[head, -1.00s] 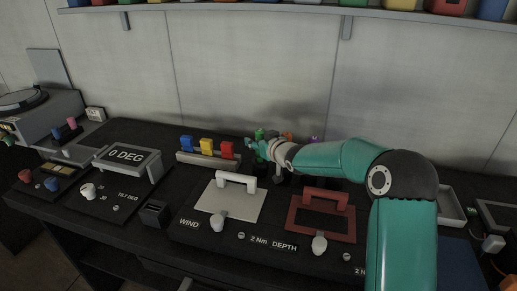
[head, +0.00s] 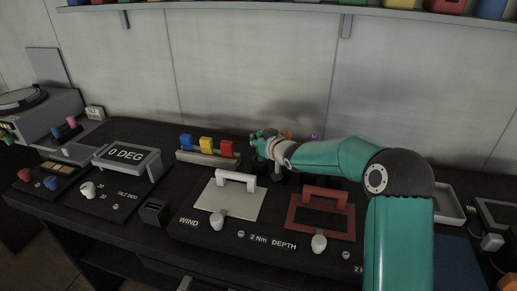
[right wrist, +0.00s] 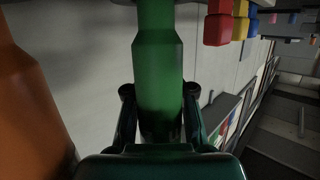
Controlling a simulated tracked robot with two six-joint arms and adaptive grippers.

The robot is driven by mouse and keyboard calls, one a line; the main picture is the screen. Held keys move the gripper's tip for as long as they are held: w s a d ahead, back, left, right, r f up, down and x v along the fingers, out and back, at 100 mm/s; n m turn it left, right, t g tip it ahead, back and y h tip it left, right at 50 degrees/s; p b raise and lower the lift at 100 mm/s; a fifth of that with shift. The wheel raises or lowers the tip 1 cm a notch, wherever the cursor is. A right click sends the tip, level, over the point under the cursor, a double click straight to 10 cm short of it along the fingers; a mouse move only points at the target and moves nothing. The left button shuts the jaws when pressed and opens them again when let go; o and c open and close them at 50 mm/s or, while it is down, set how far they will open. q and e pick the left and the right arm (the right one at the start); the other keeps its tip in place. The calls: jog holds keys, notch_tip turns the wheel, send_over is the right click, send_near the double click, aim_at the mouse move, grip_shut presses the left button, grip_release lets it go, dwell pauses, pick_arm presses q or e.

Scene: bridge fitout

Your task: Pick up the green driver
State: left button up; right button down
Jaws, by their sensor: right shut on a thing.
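The green driver (right wrist: 158,75) fills the middle of the right wrist view, its thick handle between the two fingers of my right gripper (right wrist: 158,95). The gripper is shut on it. In the head view my right gripper (head: 257,143) is at the back of the bench, right of the colored blocks, and only a bit of the green driver (head: 260,134) shows there. The driver's lower end is hidden by my gripper. An orange driver (right wrist: 28,100) stands close beside it at the left of the right wrist view. My left gripper is not in view.
Blue, yellow and red blocks (head: 207,145) sit on a rail just left of my gripper. A purple-topped tool (head: 314,138) stands to the right. A white-handled plate (head: 230,202) and a red-handled frame (head: 321,216) lie in front. A shelf (head: 300,8) runs along the wall above.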

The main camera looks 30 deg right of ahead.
dwell(0.3)
jog(key=shift+r, duration=0.5)
notch_tip(320, 180, up, 19)
jog(key=p, duration=1.2)
jog(key=shift+p, duration=0.35)
jog(key=c, duration=1.8)
grip_release()
grip_shut()
